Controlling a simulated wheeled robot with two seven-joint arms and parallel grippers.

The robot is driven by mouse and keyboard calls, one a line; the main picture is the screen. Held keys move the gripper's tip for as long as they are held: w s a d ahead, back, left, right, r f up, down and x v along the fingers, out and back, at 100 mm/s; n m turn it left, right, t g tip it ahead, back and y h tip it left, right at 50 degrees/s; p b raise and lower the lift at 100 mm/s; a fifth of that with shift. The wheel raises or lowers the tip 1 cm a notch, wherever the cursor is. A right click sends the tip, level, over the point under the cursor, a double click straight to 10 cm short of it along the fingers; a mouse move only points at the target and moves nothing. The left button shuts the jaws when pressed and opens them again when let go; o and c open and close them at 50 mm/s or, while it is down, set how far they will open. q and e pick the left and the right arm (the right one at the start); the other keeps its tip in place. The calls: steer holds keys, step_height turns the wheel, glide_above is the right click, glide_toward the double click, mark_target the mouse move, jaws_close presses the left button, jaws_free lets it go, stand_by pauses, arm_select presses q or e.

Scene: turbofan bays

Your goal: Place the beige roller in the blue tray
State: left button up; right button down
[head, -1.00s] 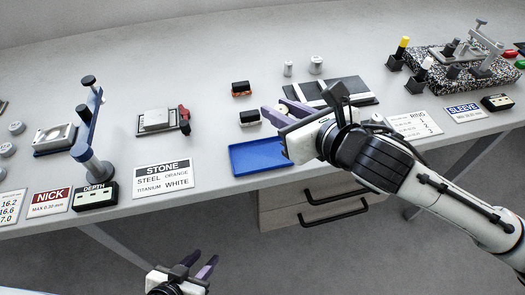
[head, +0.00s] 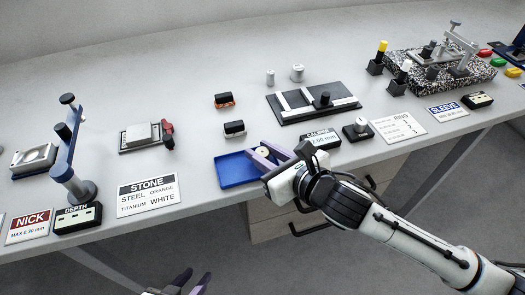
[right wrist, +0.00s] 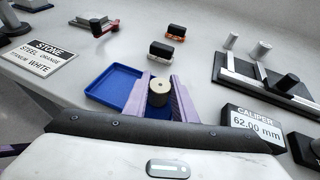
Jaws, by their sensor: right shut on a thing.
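The beige roller (right wrist: 160,91) is a short cylinder with a small hole in its top face. It is between the fingers of my right gripper (right wrist: 158,98), which is shut on it. In the head view the roller (head: 263,152) shows at the tips of my right gripper (head: 265,155), over the right part of the blue tray (head: 235,172). The tray also shows in the right wrist view (right wrist: 108,85), partly hidden by the gripper. I cannot tell whether the roller touches the tray floor. My left gripper (head: 190,282) is at the bottom edge, its fingers apart and empty.
Two small dark blocks, one (head: 234,129) and one with orange (head: 223,101), stand behind the tray. A caliper display (head: 320,138) is right of the gripper. The STONE card (head: 148,194) lies to the left. The table's front edge is close to the tray.

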steer(key=shift+f, duration=0.15)
steer(key=c, duration=1.5)
jaws_free()
steer(key=shift+o, duration=0.2)
steer(key=shift+s+d+r, duration=0.1)
steer(key=shift+d+r, duration=0.05)
steer(key=shift+r, duration=0.1)
steer(key=v, duration=1.1)
steer(key=shift+s+d, duration=0.2)
steer(key=shift+s, duration=0.05)
